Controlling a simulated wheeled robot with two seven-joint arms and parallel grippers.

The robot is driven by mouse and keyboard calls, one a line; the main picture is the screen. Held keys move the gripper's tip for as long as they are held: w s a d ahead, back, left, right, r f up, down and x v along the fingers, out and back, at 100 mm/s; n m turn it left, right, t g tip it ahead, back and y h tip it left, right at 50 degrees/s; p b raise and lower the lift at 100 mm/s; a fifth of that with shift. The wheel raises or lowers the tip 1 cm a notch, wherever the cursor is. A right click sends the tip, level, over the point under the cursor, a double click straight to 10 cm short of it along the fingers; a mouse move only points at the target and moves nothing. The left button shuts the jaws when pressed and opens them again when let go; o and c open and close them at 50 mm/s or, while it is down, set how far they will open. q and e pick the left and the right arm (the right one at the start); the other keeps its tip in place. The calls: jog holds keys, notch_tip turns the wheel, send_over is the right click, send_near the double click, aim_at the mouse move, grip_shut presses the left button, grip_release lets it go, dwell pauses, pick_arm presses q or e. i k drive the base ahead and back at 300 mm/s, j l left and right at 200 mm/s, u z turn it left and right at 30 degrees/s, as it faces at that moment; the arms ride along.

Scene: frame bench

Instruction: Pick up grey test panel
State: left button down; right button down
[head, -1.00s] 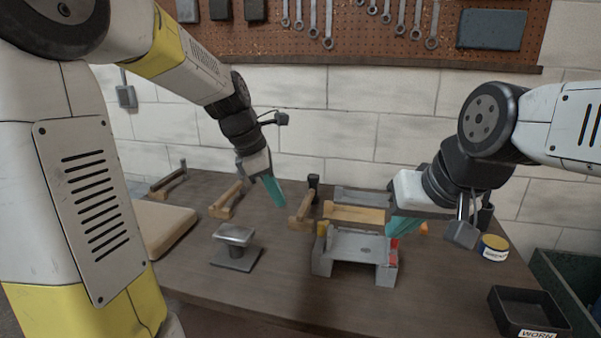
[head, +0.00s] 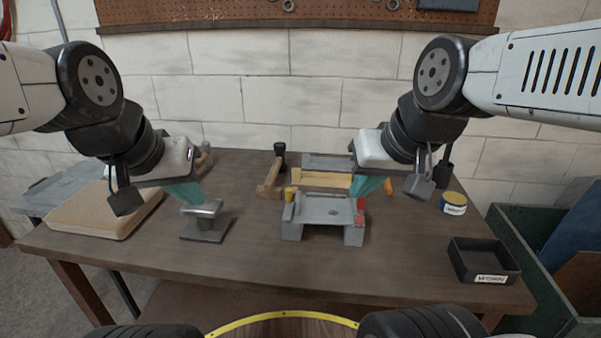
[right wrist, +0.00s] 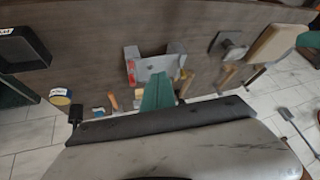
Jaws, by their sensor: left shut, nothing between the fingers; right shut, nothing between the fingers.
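A grey flat panel (head: 328,162) lies at the back of the bench, behind a wooden piece. A grey fixture (head: 293,229) with a flat grey top (head: 325,209), a yellow block and red parts stands in front of it; I cannot tell which grey piece is the test panel. The fixture also shows in the right wrist view (right wrist: 133,68). My right gripper (head: 370,188) is shut and empty, above the fixture's back right corner; its teal fingers show in the right wrist view (right wrist: 157,92). My left gripper (head: 187,194) is shut and empty, above a metal stand.
The metal stand (head: 204,223) has a square base. A tan pad (head: 103,211) lies at left. A wooden stop (head: 270,178) stands near the back. A tin (head: 453,203) and a black labelled tray (head: 484,261) are at right. The front middle of the bench (head: 250,262) is clear.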

aim_at(316, 212)
jog(key=j+z, duration=0.25)
jog(key=j, duration=0.4)
jog(key=k+j+z, duration=0.2)
jog(key=j, duration=0.4)
jog(key=i, duration=0.1)
